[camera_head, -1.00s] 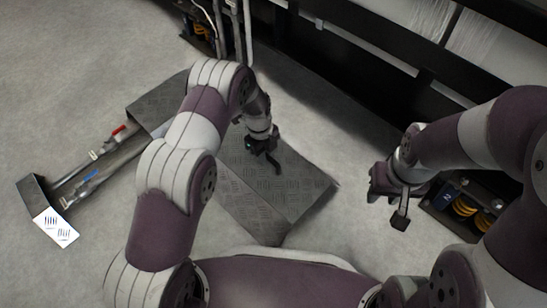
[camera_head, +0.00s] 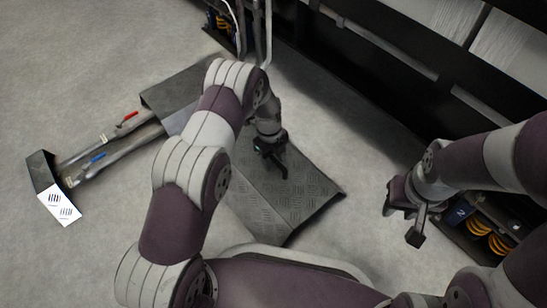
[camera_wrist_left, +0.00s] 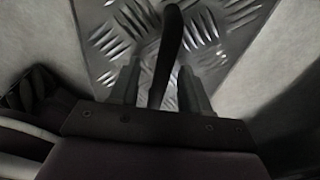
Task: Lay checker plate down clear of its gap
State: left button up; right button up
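The grey checker plate (camera_head: 262,203) is a rectangle with raised tread in the head view. It is at or just over the floor, dark along its right edge; I cannot tell whether it touches. My left gripper (camera_head: 278,166) is above its middle. In the left wrist view a dark bar (camera_wrist_left: 168,50) runs between the gripper's two fingers (camera_wrist_left: 160,85), with the tread plate behind. I cannot tell whether they press on it. The floor gap with pipes (camera_head: 118,143) is left of the plate. My right gripper (camera_head: 408,225) hangs off to the right, empty; its fingers are unclear.
Another dark plate (camera_head: 170,92) covers the far part of the pipe gap. A white label board (camera_head: 62,205) is at its near end. A black genset frame (camera_head: 390,95) runs along the upper right. Yellow coils (camera_head: 490,235) sit near my right gripper. Bare floor (camera_head: 70,60) lies upper left.

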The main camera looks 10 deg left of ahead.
pick_arm(q)
notch_tip(320, 180, up, 20)
jog(key=s+a+n+p, duration=0.3)
jog(key=n+p, duration=0.4)
jog(key=p, duration=0.1)
jog(key=s+a+r+n+t, duration=0.1)
jog(key=s+r+n, duration=0.4)
jog(key=s+n, duration=0.4)
jog(key=s+a+r+n+t+y, duration=0.1)
jog(key=s+a+r+n, duration=0.1)
jog(key=s+r+n, duration=0.4)
jog(key=s+n, duration=0.3)
jog(key=shift+s, duration=0.3)
